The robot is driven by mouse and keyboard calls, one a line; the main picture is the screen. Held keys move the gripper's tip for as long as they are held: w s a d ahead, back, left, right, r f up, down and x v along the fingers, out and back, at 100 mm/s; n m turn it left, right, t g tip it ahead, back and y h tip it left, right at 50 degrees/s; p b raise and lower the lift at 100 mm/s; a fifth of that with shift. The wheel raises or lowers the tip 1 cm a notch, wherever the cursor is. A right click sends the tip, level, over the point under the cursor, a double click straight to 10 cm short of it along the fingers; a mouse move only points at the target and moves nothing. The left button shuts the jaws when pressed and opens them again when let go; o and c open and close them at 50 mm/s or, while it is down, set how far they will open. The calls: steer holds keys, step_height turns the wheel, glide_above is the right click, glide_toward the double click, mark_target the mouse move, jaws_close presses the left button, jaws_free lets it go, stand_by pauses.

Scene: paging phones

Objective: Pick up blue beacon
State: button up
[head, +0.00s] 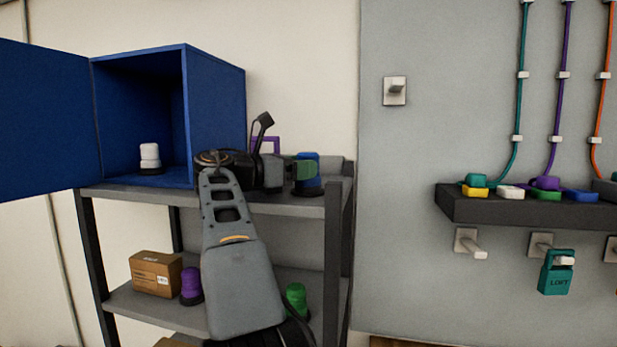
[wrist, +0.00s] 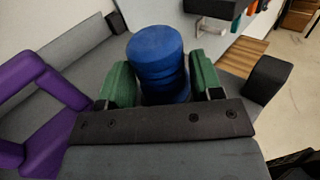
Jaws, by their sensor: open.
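The blue beacon (head: 309,172) stands on the top shelf near its right end, with a dark base. In the wrist view the blue beacon (wrist: 157,62) is between the two green finger pads of my gripper (wrist: 159,86). The jaws are open, one pad on each side, with a narrow gap visible on either side. The lower part of the beacon is hidden behind the gripper's dark bar in the wrist view.
A purple handle-shaped thing (wrist: 38,100) is close on the left in the wrist view. An open blue cabinet (head: 216,115) with a white beacon (head: 150,157) stands on the shelf. Below are a cardboard box (head: 155,273), a purple beacon (head: 191,284) and a green beacon (head: 296,299).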

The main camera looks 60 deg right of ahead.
steer(key=shift+d, duration=0.15)
steer(key=shift+c, duration=0.3)
steer(key=c, duration=0.8)
steer(key=shift+r, duration=0.1)
